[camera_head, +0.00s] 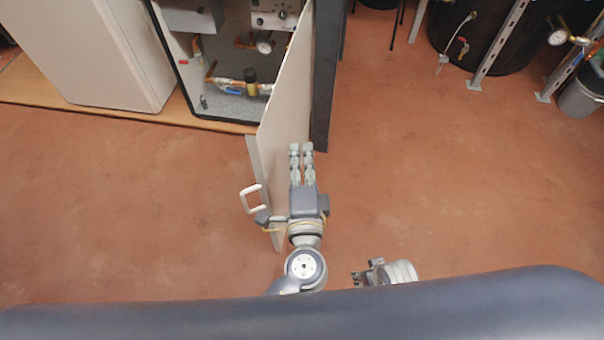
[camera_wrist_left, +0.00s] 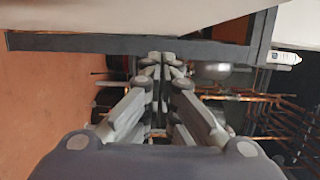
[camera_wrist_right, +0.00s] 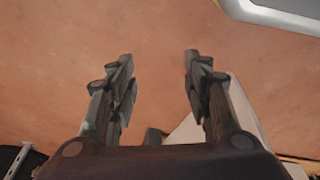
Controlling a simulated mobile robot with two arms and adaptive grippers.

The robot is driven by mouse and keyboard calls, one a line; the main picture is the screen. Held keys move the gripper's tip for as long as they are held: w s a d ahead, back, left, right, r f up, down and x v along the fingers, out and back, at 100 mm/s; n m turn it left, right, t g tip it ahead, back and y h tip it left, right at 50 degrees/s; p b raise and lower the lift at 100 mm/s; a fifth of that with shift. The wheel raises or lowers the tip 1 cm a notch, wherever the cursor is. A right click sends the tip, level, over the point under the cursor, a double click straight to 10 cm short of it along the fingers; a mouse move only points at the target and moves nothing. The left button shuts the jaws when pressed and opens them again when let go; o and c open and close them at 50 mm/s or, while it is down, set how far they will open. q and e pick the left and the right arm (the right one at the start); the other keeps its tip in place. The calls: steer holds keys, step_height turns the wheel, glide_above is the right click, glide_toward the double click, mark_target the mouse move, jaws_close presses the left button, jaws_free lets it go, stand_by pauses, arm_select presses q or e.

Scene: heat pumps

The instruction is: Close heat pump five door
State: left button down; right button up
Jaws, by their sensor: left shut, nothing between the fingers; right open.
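The heat pump cabinet (camera_head: 228,60) stands open at the top, with pipes, a gauge and valves visible inside. Its pale door (camera_head: 289,95) stands swung out toward me, seen nearly edge-on. A white handle (camera_head: 248,200) is on the door's left face. My left gripper (camera_head: 301,148) is shut and empty, on the right side of the door, very close to it; I cannot tell if it touches. Its shut fingers also show in the left wrist view (camera_wrist_left: 160,62). My right gripper (camera_head: 357,277) is low at the bottom centre, right of the door. In the right wrist view it (camera_wrist_right: 157,60) is open and empty above the floor.
A closed white cabinet (camera_head: 85,50) stands left of the open one, on a wooden base strip (camera_head: 60,99). A dark post (camera_head: 325,75) rises just right of the door. A black tank (camera_head: 485,35), metal supports and a grey bin (camera_head: 580,98) are at the right. The reddish floor (camera_head: 450,180) is clear.

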arm_select(q)
steer(key=shift+w+a+p, duration=0.1)
steer(key=shift+w+a, duration=0.1)
steer(key=shift+a, duration=0.45)
steer(key=shift+w+a+p, duration=0.15)
steer(key=shift+w+a, duration=0.1)
steer(key=shift+a, duration=0.4)
steer(key=shift+w+a+p, duration=0.1)
steer(key=shift+w+a, duration=0.1)
steer(key=shift+a, duration=0.45)
arm_select(e)
steer(key=shift+s+f, duration=0.25)
steer(key=shift+f, duration=0.4)
steer(key=shift+s+f, duration=0.25)
steer(key=shift+f, duration=0.4)
arm_select(q)
steer(key=shift+a, duration=0.1)
arm_select(e)
steer(key=shift+d, duration=0.1)
